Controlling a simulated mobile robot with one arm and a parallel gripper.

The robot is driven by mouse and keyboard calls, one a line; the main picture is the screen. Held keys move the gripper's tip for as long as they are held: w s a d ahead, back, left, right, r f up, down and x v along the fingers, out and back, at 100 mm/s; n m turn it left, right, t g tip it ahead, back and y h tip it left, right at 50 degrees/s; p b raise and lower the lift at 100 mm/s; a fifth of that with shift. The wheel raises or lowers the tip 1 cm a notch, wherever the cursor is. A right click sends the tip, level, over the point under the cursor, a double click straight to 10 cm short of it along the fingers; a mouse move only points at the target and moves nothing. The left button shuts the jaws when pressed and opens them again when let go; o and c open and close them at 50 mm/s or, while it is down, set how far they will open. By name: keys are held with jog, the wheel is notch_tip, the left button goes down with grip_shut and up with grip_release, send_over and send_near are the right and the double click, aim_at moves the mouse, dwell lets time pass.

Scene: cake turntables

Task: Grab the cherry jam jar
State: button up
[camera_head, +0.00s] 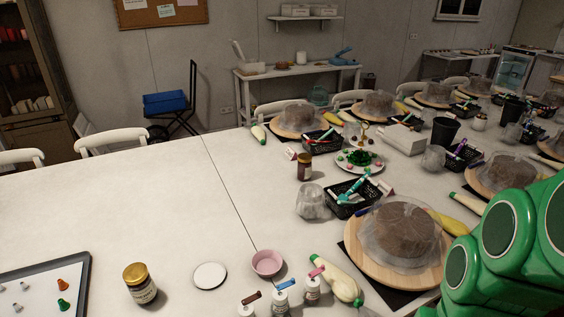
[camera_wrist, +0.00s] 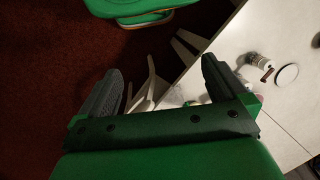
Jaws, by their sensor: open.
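Two jars stand upright on the long white table in the head view. One jar with a gold lid (camera_head: 140,285) and a pale label is at the near left, beside a tray. A smaller dark reddish-brown jar (camera_head: 304,167) stands farther back, near the middle. The labels are too small to read, so I cannot tell which is the cherry jam. My gripper (camera_wrist: 162,66) shows in the wrist view with its two dark fingers wide apart and nothing between them. It is apart from both jars. Neither jar can be clearly identified in the wrist view.
The white table (camera_head: 190,210) has free room at its left middle. A tray (camera_head: 85,270), white disc (camera_head: 210,275), pink bowl (camera_head: 267,263), small bottles (camera_head: 281,292) and a covered cake (camera_head: 398,235) line the near side. Chairs (camera_head: 112,140) stand along the far edge.

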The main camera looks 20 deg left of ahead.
aim_at(131, 274)
jog(key=w+a+r+m+g+y, duration=0.1)
jog(key=w+a+y, duration=0.25)
jog(key=a, duration=1.25)
jog(key=w+a+r+m+g+y, duration=0.1)
jog(key=w+a+m+g+y, duration=0.2)
jog(key=a, duration=1.2)
jog(key=w+a+r+y, duration=0.1)
jog(key=w+a+y, duration=0.3)
jog(key=a, duration=1.2)
jog(key=a+f+m+y, duration=0.2)
jog(key=a+f+m, duration=0.4)
jog(key=a+f, duration=0.45)
jog(key=a+f+m+t, duration=0.1)
jog(key=a+f+m, duration=0.1)
jog(key=f, duration=0.2)
jog(key=a+f+m+t, duration=0.1)
jog(key=a+f+m, duration=0.1)
jog(key=a+f, duration=0.1)
jog(key=a+f+m, duration=0.2)
jog(key=f, duration=0.3)
jog(key=shift+w+a+f+t+h, duration=0.25)
jog(key=shift+w+t, duration=0.15)
jog(key=shift+f+x, duration=0.2)
jog(key=shift+x, duration=3.55)
jog(key=shift+s+d, duration=0.1)
jog(key=shift+d, duration=0.05)
jog(key=shift+c, duration=0.2)
